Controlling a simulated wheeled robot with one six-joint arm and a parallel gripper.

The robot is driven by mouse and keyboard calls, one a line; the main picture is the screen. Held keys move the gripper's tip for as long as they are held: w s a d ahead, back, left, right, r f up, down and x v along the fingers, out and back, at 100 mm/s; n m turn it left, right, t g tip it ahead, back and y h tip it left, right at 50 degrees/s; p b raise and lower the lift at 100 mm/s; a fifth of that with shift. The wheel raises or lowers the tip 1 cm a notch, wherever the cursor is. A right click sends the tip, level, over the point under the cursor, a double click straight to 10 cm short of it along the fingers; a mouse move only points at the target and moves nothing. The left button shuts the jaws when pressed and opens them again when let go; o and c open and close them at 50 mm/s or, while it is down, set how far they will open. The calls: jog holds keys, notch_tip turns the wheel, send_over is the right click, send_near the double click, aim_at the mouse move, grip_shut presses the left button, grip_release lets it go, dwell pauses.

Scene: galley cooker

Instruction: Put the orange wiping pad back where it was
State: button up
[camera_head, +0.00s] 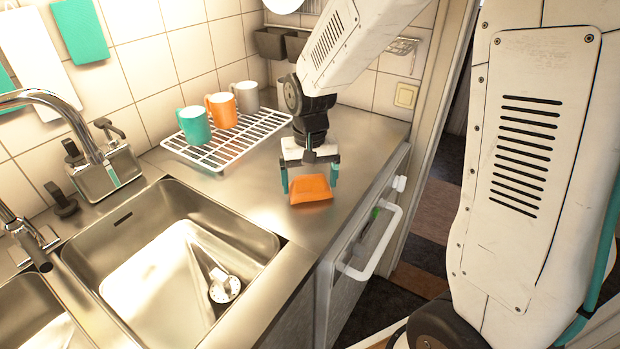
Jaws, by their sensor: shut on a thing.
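The orange wiping pad (311,189) is between the teal fingers of my gripper (310,182), at the right part of the steel counter near its front edge. My gripper points down and is shut on the pad. The pad is at or just above the counter; I cannot tell if it touches. Part of its upper side is hidden by the gripper.
A white wire rack (228,139) with a teal mug (195,125), an orange mug (222,111) and a grey mug (246,97) stands behind left. The sink (170,255) lies to the left. A white handle (375,250) sticks out below the counter edge. Dark bins (271,43) hang on the wall.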

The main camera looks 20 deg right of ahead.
jog(key=shift+f, duration=0.4)
jog(key=o, duration=0.6)
jog(key=shift+w+r, duration=0.1)
jog(key=shift+r, duration=3.75)
